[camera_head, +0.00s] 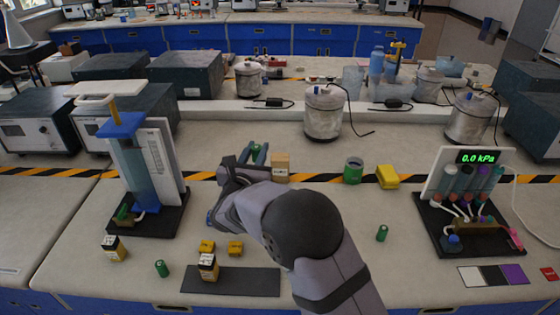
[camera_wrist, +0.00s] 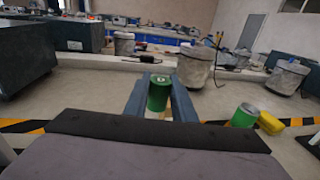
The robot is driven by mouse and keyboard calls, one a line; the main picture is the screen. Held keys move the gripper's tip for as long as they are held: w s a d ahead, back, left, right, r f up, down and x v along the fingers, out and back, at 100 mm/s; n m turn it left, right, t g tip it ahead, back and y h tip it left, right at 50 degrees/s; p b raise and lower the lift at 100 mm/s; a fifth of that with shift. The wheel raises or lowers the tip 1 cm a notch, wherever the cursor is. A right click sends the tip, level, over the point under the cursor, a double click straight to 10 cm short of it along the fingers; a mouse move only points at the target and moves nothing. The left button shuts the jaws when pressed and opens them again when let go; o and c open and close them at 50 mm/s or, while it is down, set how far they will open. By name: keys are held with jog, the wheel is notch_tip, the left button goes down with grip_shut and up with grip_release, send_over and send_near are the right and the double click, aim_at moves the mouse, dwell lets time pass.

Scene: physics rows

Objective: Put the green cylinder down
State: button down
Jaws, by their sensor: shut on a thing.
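My gripper (camera_head: 258,153) is stretched out over the middle of the bench, near the striped tape. It is shut on the green cylinder (camera_wrist: 158,95), which stands roughly upright between the two fingers in the wrist view. In the head view the held cylinder (camera_head: 254,153) is mostly hidden by the fingers. A pale tan patch shows just below it in the wrist view. I cannot tell whether its bottom touches anything.
A tan block (camera_head: 281,167) stands just right of my gripper. Further right are a green can (camera_head: 353,171) and a yellow block (camera_head: 388,177). Small green cylinders stand at front left (camera_head: 162,268) and right (camera_head: 382,233). A dark mat (camera_head: 255,283) lies in front.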

notch_tip(320, 180, up, 6)
send_over(279, 159)
jog(key=w, duration=0.1)
jog(key=shift+w+d+f, duration=0.1)
jog(key=shift+f, duration=2.5)
jog(key=shift+d+f, duration=0.1)
jog(key=shift+f, duration=2.5)
jog(key=shift+f, duration=0.15)
jog(key=c, duration=1.5)
grip_release()
jog(key=shift+r, duration=0.2)
jog(key=shift+s+a+f, duration=0.1)
jog(key=shift+s+a, duration=0.1)
jog(key=shift+s, duration=0.45)
jog(key=s, duration=0.3)
jog(key=s+a+b, duration=0.1)
jog(key=s, duration=0.3)
jog(key=s+b, duration=0.1)
jog(key=s, duration=0.2)
jog(key=shift+s+a+r, duration=0.25)
jog(key=shift+s+r, duration=0.05)
